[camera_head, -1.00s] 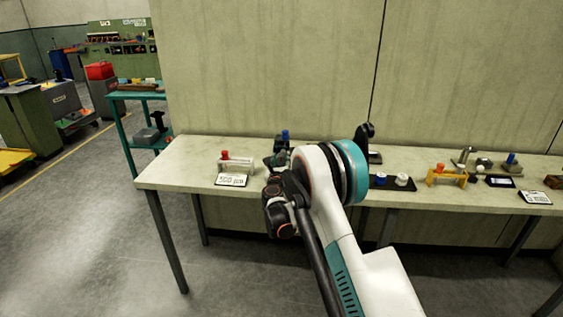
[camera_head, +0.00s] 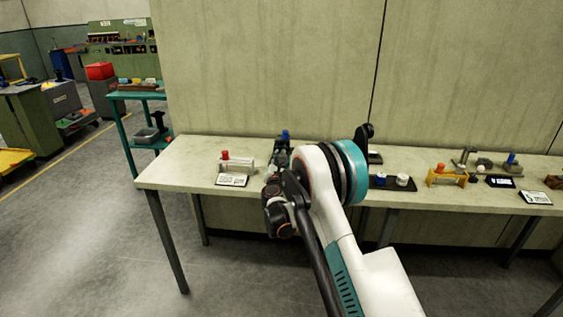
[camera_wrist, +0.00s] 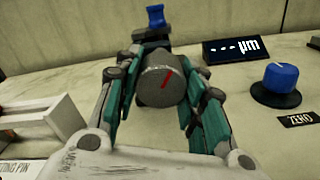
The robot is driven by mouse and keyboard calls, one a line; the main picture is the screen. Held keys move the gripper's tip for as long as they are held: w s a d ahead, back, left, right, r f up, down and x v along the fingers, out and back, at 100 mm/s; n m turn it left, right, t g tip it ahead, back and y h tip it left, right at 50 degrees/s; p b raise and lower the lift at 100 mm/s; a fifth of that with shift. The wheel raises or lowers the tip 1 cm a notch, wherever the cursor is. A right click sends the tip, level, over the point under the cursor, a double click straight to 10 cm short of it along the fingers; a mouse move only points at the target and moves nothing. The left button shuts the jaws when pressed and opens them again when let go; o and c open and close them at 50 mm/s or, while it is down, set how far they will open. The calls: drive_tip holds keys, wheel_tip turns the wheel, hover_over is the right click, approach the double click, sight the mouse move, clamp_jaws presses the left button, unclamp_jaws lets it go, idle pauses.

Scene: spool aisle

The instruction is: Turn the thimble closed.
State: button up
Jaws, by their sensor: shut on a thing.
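The thimble (camera_wrist: 161,86) is a grey round knob with a red line on its face, in the middle of the wrist view. The red line leans up to the right. My gripper (camera_wrist: 159,98) is around the thimble, with one teal-padded finger on each side of it, and is shut on it. A blue knob (camera_wrist: 156,16) stands on the dark device behind the thimble; it also shows in the head view (camera_head: 285,134). In the head view my arm hides the thimble and most of the gripper.
A display reading "--- µm" (camera_wrist: 244,48) stands behind on the right. A blue dial (camera_wrist: 275,83) with a ZERO label (camera_wrist: 297,119) is right of my gripper. A white block (camera_wrist: 45,121) is close on the left. The bench (camera_head: 185,170) has bare room at its left end.

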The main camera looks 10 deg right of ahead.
drive_tip(key=m, duration=0.7)
drive_tip(key=shift+a, duration=0.1)
drive_tip(key=m, duration=0.6)
drive_tip(key=shift+r+m, duration=0.1)
drive_tip(key=shift+m, duration=0.3)
drive_tip(key=m, duration=0.5)
drive_tip(key=shift+r+m, duration=0.1)
drive_tip(key=shift+m, duration=2.3)
drive_tip(key=o, duration=1.1)
drive_tip(key=shift+s, duration=0.1)
